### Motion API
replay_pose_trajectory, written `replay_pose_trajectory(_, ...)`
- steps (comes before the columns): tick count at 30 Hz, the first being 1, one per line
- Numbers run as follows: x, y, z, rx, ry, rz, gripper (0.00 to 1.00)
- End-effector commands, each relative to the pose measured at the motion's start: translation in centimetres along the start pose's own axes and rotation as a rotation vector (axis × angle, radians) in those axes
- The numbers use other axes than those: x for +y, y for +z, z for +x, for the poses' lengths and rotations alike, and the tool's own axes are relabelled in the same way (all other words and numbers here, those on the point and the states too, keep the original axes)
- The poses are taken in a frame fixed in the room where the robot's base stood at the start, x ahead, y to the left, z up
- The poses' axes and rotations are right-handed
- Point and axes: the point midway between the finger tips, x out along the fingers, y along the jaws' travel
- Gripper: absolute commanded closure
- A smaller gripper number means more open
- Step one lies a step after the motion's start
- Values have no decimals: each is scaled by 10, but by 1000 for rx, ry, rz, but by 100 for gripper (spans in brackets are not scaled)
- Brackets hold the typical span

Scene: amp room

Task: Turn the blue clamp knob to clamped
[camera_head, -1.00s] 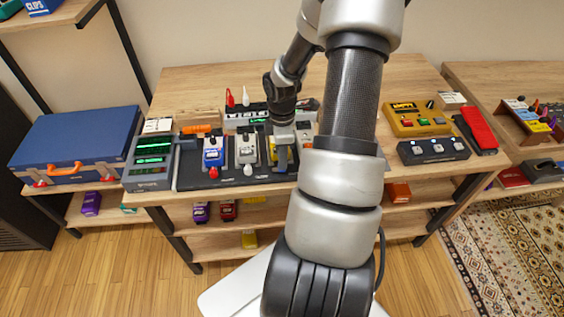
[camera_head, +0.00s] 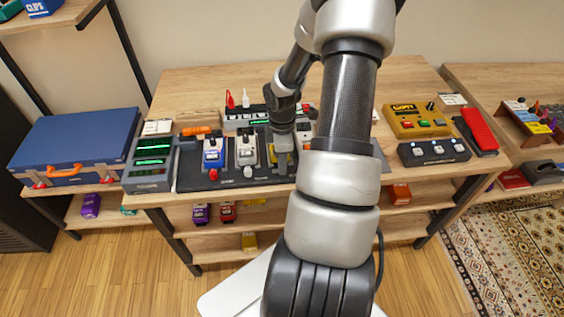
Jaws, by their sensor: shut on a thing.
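My gripper (camera_head: 283,166) points down at the front part of the third pedal on the black pedalboard (camera_head: 232,181). Its fingers are shut at the front edge, in line with the red knob (camera_head: 213,174) and the white knob (camera_head: 248,172). The blue clamp knob does not show clearly; the fingers cover the spot where it would be in that row. A yellow pedal (camera_head: 269,152) is mostly hidden behind my gripper. A blue pedal (camera_head: 213,153) and a white pedal (camera_head: 246,150) stand to the left on the board.
A grey device with green displays (camera_head: 152,160) stands left of the board, beside a blue case (camera_head: 80,145). A yellow box (camera_head: 417,118) and a black footswitch (camera_head: 433,151) are on the right. My arm hides the table's middle right.

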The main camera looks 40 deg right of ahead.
Motion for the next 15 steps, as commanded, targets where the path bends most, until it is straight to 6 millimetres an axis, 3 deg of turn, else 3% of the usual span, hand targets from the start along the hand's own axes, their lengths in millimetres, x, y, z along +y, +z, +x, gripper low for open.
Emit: replay_pose_trajectory(15, 0, 0, 0, -2, 1, 359, 100)
